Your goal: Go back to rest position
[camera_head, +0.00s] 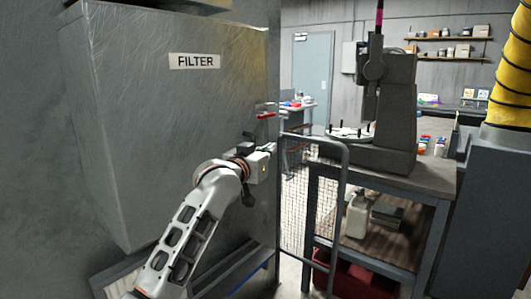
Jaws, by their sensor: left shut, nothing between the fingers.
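My left arm comes in from the bottom left, in front of the filter cabinet (180,100). My left gripper (271,147) is at the cabinet's right edge, shut and empty. Its fingertips are small and partly hidden by its own body. A red handle (266,115) shows just above the gripper, with a visible gap between them. My right gripper is not in view.
A wire mesh gate (322,199) stands right of my gripper. Behind it is a workbench (430,178) with a grey machine (393,115) on top. A red bin (352,282) sits low under the bench. A ribbed yellow hose (513,75) hangs at the right.

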